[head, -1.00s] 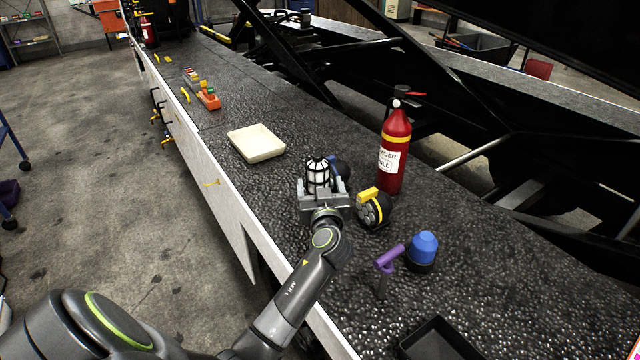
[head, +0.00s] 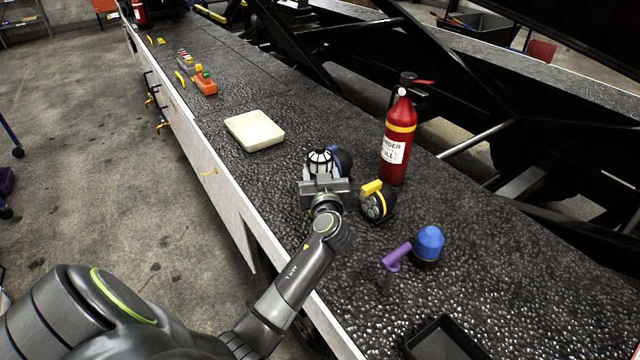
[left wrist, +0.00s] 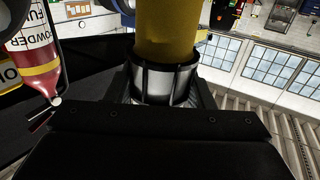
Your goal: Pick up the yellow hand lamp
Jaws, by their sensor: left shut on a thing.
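A lamp with a white, black-barred head (head: 320,161) stands at the middle of the black ribbed deck in the head view. My left gripper (head: 324,186) is on its near side and hides its lower part. In the left wrist view the lamp's yellow body (left wrist: 167,35) joins the white barred part (left wrist: 158,84). My left gripper (left wrist: 160,100) is shut on that part. Whether the lamp's base touches the deck is hidden. A round black lamp with a yellow handle (head: 377,200) sits just right of the gripper. My right gripper is not in view.
A red extinguisher (head: 398,145) stands behind, right of the gripper. A blue-handled item (head: 344,160) is close behind the held lamp. A cream tray (head: 254,131) lies to the left. A purple-handled tool (head: 397,257), blue-topped item (head: 429,243) and black tray (head: 443,340) lie nearer.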

